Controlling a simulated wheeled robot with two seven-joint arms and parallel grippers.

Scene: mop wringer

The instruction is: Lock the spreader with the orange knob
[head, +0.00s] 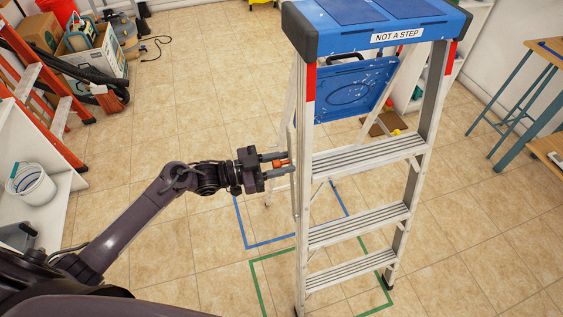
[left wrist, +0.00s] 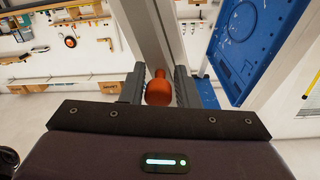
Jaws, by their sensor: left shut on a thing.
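A stepladder (head: 360,161) with a blue top cap (head: 372,25) stands upright with its legs apart. The orange knob (head: 280,163) is at the ladder's left side, beside the side rail, and shows as a rounded orange piece in the left wrist view (left wrist: 158,90). My left gripper (head: 287,163) reaches in from the left and is shut on the knob, one finger on each side of it. The spreader is mostly hidden behind the rail and gripper, so I cannot tell its exact position. My right gripper is not in view.
A blue tray (head: 352,90) hangs behind the ladder's upper part. Blue tape (head: 270,242) and green tape (head: 262,287) mark the floor around the feet. An orange ladder (head: 40,85) and a white bucket (head: 33,184) are at left. A workbench (head: 540,75) stands at right.

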